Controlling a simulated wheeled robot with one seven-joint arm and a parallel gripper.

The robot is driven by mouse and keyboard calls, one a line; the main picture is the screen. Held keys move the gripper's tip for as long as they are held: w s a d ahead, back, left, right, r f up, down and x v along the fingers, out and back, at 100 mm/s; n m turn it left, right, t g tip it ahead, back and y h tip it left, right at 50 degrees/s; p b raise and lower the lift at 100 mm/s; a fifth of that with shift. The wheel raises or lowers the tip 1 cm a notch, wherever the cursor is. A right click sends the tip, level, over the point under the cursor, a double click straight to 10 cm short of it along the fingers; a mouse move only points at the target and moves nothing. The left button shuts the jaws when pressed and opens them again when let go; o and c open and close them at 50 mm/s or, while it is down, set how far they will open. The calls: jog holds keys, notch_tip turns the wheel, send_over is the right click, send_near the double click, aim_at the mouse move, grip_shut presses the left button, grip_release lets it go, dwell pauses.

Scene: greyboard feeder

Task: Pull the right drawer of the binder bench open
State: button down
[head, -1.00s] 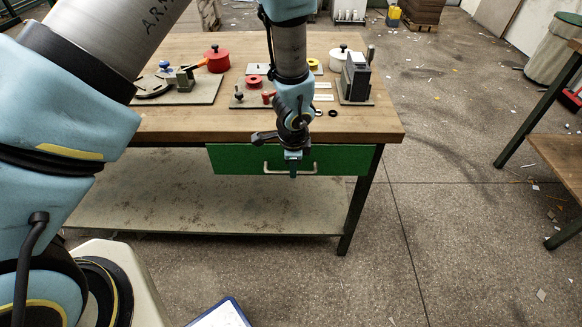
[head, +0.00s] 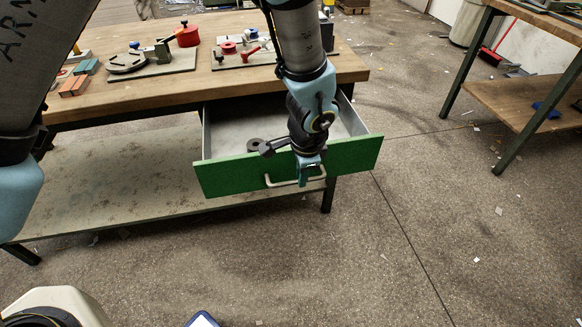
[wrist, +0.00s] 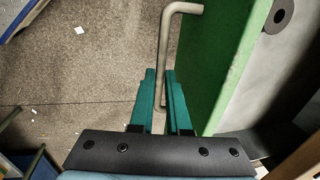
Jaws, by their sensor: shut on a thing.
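The right drawer (head: 225,173) of the binder bench (head: 185,82) has a green front and stands well out from under the top, its grey inside showing. A dark round ring (head: 256,145) lies in it; it also shows in the wrist view (wrist: 279,16). My gripper (head: 308,180) is at the drawer front, shut on the pale bar handle (head: 282,183). In the wrist view my gripper (wrist: 161,98) has its green fingers on either side of the handle (wrist: 166,50), near one end of it. My arm hides part of the drawer's inside.
Tools, a red pot (head: 188,35) and several coloured blocks (head: 75,86) are on the bench top. A lower shelf (head: 120,185) lies under it. Another table (head: 530,110) stands at the right. The floor (head: 420,240) between is open, with scraps.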

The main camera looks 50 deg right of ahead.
jog(key=s+a+b, duration=0.2)
jog(key=s+a, duration=0.3)
jog(key=s, duration=0.2)
jog(key=shift+a+b, duration=0.35)
jog(key=shift+a, duration=0.05)
jog(key=c, duration=0.9)
grip_release()
jog(key=shift+r, duration=0.1)
jog(key=r, duration=0.3)
jog(key=s+a+r, duration=0.1)
jog(key=r, duration=0.6)
jog(key=shift+s+a+r, duration=0.15)
jog(key=shift+s+r, duration=0.05)
jog(key=shift+s, duration=0.1)
